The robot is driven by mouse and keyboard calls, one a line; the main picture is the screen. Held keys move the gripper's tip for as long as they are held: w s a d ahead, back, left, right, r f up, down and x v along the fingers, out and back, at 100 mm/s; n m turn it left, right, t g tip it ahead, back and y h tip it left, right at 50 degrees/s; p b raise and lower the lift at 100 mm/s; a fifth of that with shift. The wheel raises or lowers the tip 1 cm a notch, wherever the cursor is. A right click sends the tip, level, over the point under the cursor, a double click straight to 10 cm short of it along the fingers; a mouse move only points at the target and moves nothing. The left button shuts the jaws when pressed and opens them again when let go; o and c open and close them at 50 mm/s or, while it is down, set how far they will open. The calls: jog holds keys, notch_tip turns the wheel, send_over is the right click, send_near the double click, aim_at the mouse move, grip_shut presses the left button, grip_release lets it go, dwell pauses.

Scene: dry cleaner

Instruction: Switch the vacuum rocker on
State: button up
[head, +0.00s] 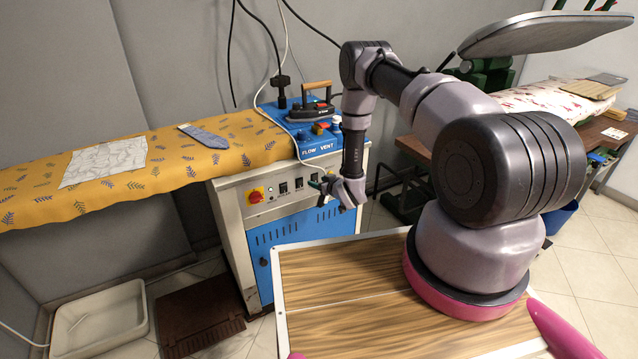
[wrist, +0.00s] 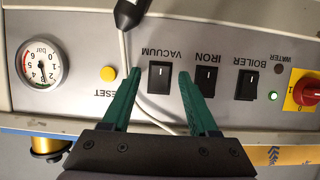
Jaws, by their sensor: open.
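My gripper (wrist: 159,76) has two green fingers, open and empty, with one tip to each side of this rocker as seen in the wrist view. The gap between the tips and the panel is hard to judge. In the head view my gripper (head: 325,187) is in front of the right part of the panel, partly covering it.
The iron rocker (wrist: 206,79) and boiler rocker (wrist: 246,83) sit to the right in the wrist view, then a red-yellow rotary switch (wrist: 304,90). A yellow reset button (wrist: 108,73), pressure gauge (wrist: 41,64) and hanging cord (wrist: 128,45) are left. An ironing board (head: 120,165) extends left above.

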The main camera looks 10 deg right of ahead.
grip_shut()
jog(key=shift+s+d+f+t, duration=0.1)
jog(key=shift+f+t, duration=0.25)
jog(key=shift+t, duration=0.25)
jog(key=shift+f+t+y, duration=0.1)
jog(key=shift+t+y, duration=0.3)
jog(key=shift+t, duration=0.4)
grip_release()
jog(key=v, duration=1)
jog(key=shift+s, duration=0.35)
